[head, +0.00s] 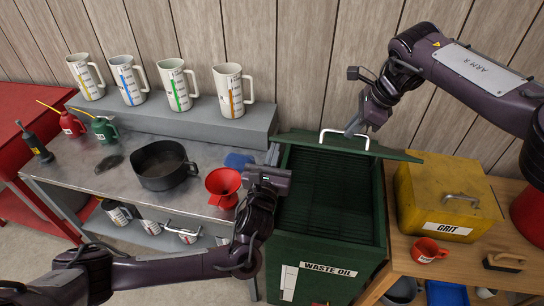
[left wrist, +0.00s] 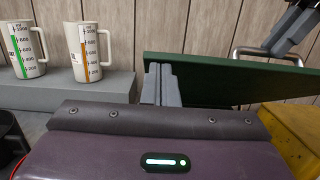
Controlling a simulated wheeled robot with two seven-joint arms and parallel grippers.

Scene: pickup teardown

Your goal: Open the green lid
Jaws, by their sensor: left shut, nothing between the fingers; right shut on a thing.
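The green lid (head: 392,153) of the waste oil bin (head: 378,215) stands raised at the bin's back, seen nearly edge-on. The bin's top is uncovered and shows a dark slatted inside. My right gripper (head: 350,131) is shut on the lid's pale handle (head: 322,137). In the left wrist view the lid (left wrist: 215,80) is a tilted dark green panel, with the handle (left wrist: 236,54) at its upper right. My left gripper (head: 272,154) is shut and empty near the lid's left end. Its fingertips (left wrist: 160,72) overlap the lid in the left wrist view; I cannot tell whether they touch it.
A yellow grit box (head: 440,195) stands right of the bin on a wooden bench. Left of the bin, a metal bench holds a red funnel (head: 223,187), a black pan (head: 162,166) and a shelf of measuring jugs (head: 176,85). A panelled wall stands close behind.

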